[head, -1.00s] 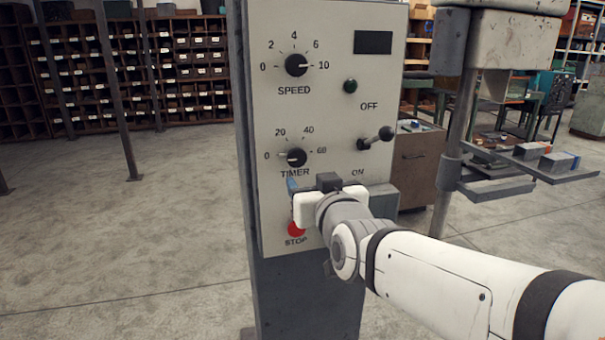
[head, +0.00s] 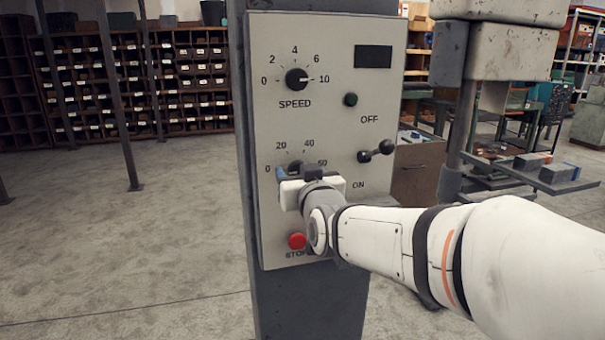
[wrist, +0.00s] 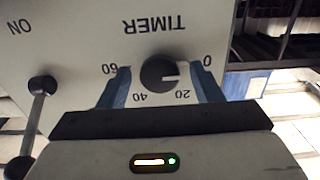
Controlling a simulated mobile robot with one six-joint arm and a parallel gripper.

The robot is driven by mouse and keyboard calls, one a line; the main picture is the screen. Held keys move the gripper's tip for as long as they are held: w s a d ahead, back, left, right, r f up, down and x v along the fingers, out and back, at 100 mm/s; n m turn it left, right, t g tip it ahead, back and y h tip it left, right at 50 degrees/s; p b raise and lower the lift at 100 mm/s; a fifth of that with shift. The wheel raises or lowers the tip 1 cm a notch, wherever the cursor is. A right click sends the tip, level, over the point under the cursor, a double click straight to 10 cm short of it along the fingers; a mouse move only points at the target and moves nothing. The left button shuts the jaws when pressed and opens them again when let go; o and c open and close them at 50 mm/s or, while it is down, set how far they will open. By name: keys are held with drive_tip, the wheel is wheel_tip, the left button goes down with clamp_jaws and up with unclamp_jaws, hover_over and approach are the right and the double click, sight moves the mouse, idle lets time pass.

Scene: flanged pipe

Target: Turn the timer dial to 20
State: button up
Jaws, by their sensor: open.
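The timer dial (wrist: 158,74) is a round black knob on the grey control panel (head: 330,120). In the wrist view, which shows the panel upside down, its white pointer mark points to about 0. The 20 mark (wrist: 183,94) is beside the 0 on the scale. My gripper (wrist: 160,74) is open, its two blue fingers to either side of the dial with gaps between; I cannot tell how deep they reach. In the head view my gripper (head: 297,173) covers most of the dial and the TIMER label.
The speed dial (head: 296,79) is above, pointing near 10. A lever switch (head: 375,152) stands out from the panel at right, between OFF and ON. The red stop button (head: 297,241) is below my gripper. Open floor lies to the left.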

drive_tip(key=shift+c, duration=0.3)
drive_tip(key=c, duration=0.9)
drive_tip(key=shift+f+m+b, duration=0.15)
drive_tip(key=shift+m+b, duration=0.15)
drive_tip(key=shift+b, duration=0.35)
drive_tip(key=shift+m+b, duration=5.5)
drive_tip(key=shift+b, duration=0.45)
